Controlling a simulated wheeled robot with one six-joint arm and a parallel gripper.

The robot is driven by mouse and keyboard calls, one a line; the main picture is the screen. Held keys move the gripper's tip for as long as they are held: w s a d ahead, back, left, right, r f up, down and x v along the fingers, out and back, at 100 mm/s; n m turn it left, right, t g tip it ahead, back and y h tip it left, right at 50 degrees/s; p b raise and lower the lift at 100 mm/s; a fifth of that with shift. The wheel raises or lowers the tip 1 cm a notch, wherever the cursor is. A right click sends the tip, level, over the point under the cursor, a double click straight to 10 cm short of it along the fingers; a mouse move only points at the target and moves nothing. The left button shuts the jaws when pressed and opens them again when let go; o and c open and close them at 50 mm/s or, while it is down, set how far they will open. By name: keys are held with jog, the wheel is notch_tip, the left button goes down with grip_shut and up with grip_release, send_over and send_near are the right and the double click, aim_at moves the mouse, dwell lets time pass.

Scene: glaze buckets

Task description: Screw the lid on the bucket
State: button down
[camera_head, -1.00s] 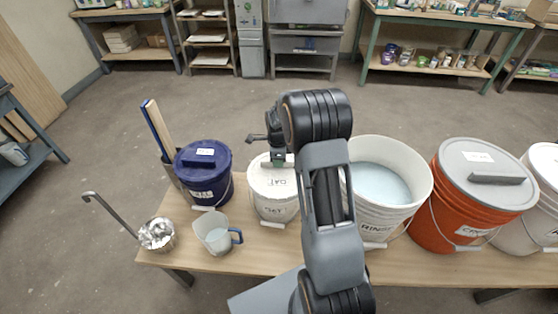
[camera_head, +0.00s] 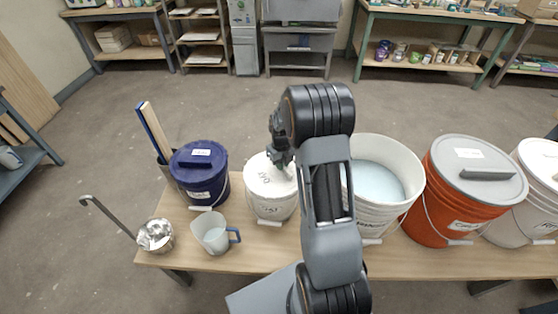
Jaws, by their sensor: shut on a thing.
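The white bucket (camera_head: 272,208) stands upright on the wooden table, left of my arm. A white lid (camera_head: 259,173) with dark lettering sits on its top, looking level. I cannot tell from here how tightly it is seated. My gripper (camera_head: 284,163) is over the middle of the lid and shut on its handle, which the fingers and wrist mostly hide. My arm covers the right edge of the lid and bucket.
On the table (camera_head: 285,254), a blue lidded bucket (camera_head: 203,190), a measuring jug (camera_head: 210,233) and a ladle (camera_head: 155,236) are to the left. An open white bucket (camera_head: 409,190) stands close right of my arm, then an orange lidded bucket (camera_head: 437,204) and another white one (camera_head: 535,200).

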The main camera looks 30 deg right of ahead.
jog(key=shift+s+m, duration=0.2)
jog(key=shift+m, duration=0.2)
jog(key=shift+f, duration=0.1)
jog(key=shift+c, duration=1.4)
grip_release()
jog(key=shift+w, duration=0.1)
jog(key=shift+r, duration=0.2)
jog(key=shift+r+p, duration=2.6)
jog(key=shift+r, duration=0.8)
